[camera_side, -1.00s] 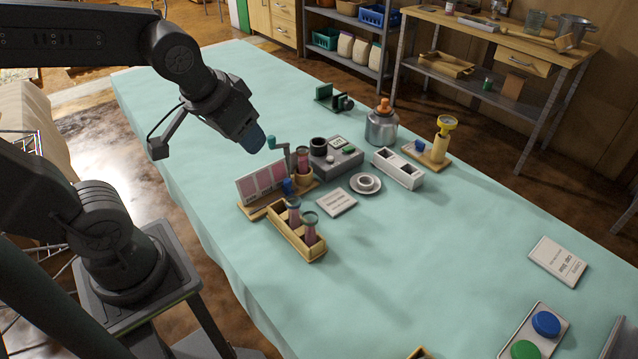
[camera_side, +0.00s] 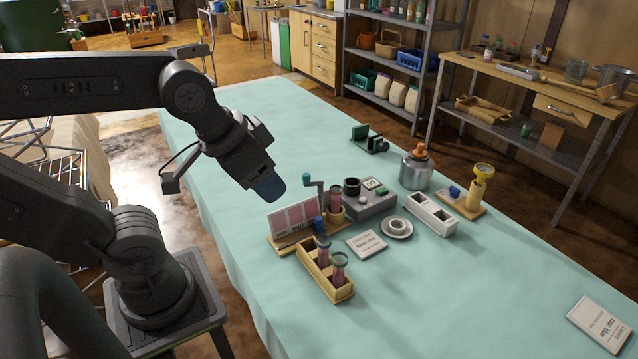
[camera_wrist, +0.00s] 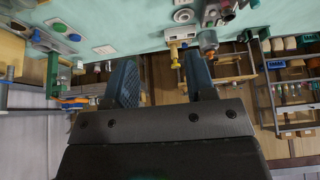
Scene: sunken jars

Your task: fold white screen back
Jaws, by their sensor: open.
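An upright panel with a pale frame and several pink patches (camera_side: 295,218) stands on a wooden base in the side view. I see no plain white screen for certain, and cannot tell whether this panel is it. My gripper (camera_side: 268,186) hangs above and behind the panel, near the table's far-left edge, apart from it. In the wrist view my gripper (camera_wrist: 160,62) has its two blue fingers wide apart with nothing held between them.
A wooden rack (camera_side: 325,272) with jars stands in front of the panel. In the wrist view a tray has green and blue buttons (camera_wrist: 61,27).

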